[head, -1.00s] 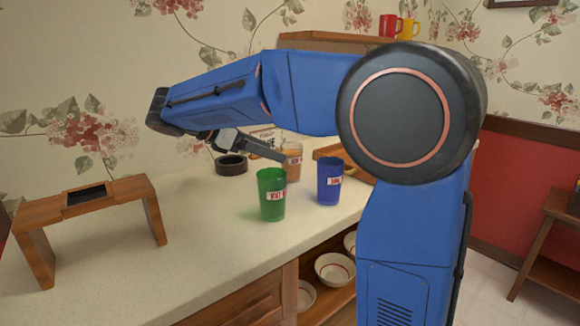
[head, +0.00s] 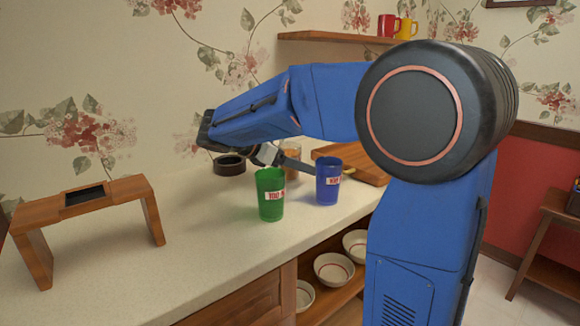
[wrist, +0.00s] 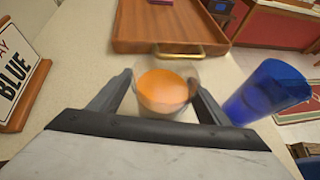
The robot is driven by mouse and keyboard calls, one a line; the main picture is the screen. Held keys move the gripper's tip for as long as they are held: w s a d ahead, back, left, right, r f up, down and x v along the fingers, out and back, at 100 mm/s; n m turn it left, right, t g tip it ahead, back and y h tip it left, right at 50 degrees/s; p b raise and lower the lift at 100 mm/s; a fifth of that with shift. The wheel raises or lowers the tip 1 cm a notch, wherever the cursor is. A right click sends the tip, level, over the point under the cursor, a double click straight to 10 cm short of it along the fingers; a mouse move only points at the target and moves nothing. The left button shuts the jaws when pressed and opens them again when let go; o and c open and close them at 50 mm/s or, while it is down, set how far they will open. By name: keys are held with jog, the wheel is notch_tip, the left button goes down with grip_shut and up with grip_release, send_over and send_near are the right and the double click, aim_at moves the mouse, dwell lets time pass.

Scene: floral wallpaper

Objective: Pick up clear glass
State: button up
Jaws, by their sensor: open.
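The clear glass (wrist: 165,92), with orange showing inside it, stands upright on the counter between the two fingers of my gripper (wrist: 160,84) in the wrist view. The fingers are open, one on each side of the glass; I cannot tell whether either touches it. In the head view my gripper (head: 296,164) reaches across the glass (head: 292,150) and hides part of it. The glass stands behind the green cup and to the left of the blue cup.
A blue cup (wrist: 268,92) is close to the right finger; it also shows in the head view (head: 328,188). A green cup (head: 270,205) stands in front. A wooden tray (wrist: 172,28) with a brass handle lies beyond the glass. A "BLUE" sign (wrist: 14,75) is at left.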

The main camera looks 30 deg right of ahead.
jog(key=shift+d+f, duration=0.2)
jog(key=shift+d, duration=0.2)
jog(key=c, duration=1.4)
